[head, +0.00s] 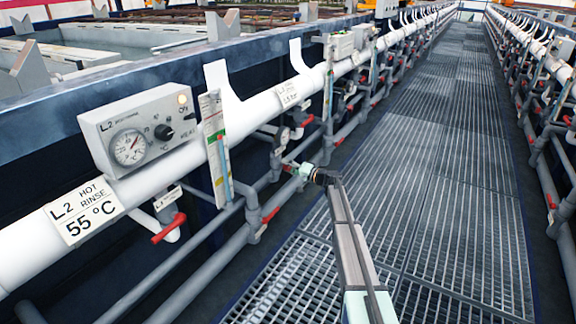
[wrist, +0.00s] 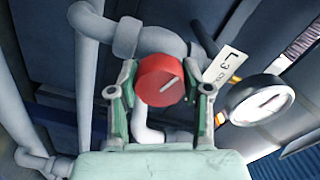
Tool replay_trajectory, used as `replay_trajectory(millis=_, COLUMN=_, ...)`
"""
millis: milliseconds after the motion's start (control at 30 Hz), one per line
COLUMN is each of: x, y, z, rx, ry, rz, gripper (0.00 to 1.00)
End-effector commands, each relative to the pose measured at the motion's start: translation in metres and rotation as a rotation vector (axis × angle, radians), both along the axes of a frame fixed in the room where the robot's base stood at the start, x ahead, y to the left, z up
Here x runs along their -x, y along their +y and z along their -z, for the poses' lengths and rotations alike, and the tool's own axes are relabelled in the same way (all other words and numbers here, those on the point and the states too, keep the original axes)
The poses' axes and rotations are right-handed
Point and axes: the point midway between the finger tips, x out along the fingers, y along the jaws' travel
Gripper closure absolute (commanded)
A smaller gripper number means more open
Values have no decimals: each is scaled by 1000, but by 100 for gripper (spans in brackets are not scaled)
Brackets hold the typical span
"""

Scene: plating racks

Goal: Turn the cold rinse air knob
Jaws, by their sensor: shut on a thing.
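A red round knob (wrist: 160,80) with a pale pointer line sits between the two fingers of my gripper (wrist: 160,76) in the wrist view. The fingers are shut on its sides. The pointer line lies slanted, up to the right. A white tag (wrist: 222,67) beside it starts with "L3"; the rest is too small to read surely. In the head view my gripper (head: 296,168) reaches in at the pipes below the white rail, and the knob there is too small to make out clearly.
A round gauge (wrist: 257,99) is close to the right finger in the wrist view. Grey pipes (wrist: 88,80) run at left. In the head view a hot rinse box (head: 140,130) and red-handled valves (head: 168,228) line the rail. The grated walkway (head: 440,130) is clear.

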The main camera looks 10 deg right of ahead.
Motion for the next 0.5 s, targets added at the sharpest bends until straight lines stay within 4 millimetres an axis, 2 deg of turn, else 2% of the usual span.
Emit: replay_trajectory(millis=500, x=-1, y=2, z=0, rx=-22, ry=26, rz=-1, gripper=86)
